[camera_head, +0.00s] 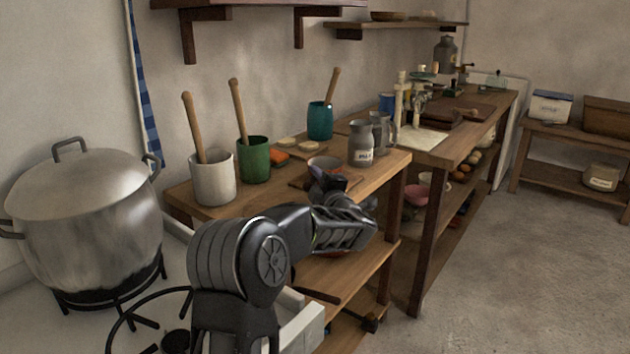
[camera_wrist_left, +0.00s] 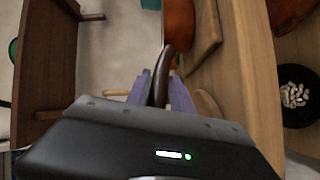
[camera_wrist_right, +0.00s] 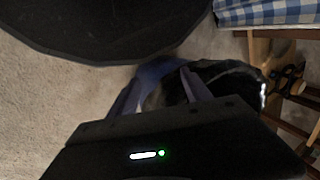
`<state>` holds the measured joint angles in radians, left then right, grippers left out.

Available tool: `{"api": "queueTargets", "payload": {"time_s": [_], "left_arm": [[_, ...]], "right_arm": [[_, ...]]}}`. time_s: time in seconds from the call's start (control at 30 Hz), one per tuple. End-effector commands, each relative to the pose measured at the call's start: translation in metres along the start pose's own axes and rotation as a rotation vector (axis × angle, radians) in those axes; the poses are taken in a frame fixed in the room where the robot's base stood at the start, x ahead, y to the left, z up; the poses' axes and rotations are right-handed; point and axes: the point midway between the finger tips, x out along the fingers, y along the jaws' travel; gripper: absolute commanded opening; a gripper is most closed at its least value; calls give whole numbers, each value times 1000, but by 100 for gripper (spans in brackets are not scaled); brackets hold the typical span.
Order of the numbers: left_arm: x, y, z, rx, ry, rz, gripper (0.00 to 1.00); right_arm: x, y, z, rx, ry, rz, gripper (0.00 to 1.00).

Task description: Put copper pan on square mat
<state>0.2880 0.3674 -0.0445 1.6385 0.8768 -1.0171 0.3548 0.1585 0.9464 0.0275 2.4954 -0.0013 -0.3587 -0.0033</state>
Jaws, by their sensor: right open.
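The copper pan (camera_wrist_left: 180,25) shows as an orange-brown body at the top of the left wrist view. Its dark curved handle runs down between the fingers of my left gripper (camera_wrist_left: 158,92), which look shut on it.
The near counter (camera_head: 385,168) holds a white crock (camera_head: 212,180), a green crock (camera_head: 254,160), a teal crock (camera_head: 320,120) and a grey jug (camera_head: 361,145). A big steel pot (camera_head: 90,220) stands on the stove at left. The floor at right (camera_head: 500,270) is clear.

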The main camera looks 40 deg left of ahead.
Motion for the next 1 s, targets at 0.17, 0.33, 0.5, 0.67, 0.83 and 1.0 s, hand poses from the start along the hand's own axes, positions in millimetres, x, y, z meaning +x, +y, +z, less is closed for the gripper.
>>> {"api": "queueTargets", "payload": {"time_s": [0.17, 0.33, 0.5, 0.67, 0.83, 1.0], "left_arm": [[0, 0, 0, 0, 0, 0, 43], [0, 0, 0, 0, 0, 0, 43], [0, 4, -1, 0, 0, 0, 43], [-15, 4, 0, 0, -3, 0, 43], [-47, 4, 0, 0, -3, 0, 43], [-84, 4, 0, 0, -4, 1, 43]], "right_arm": [[0, 0, 0, 0, 0, 0, 57], [0, 0, 0, 0, 0, 0, 57], [-4, -2, 0, 0, 0, 0, 57], [-3, -1, 0, 0, 0, 0, 57], [-2, -1, 0, 0, 0, 0, 57], [-1, 0, 0, 0, 0, 0, 57]]}}
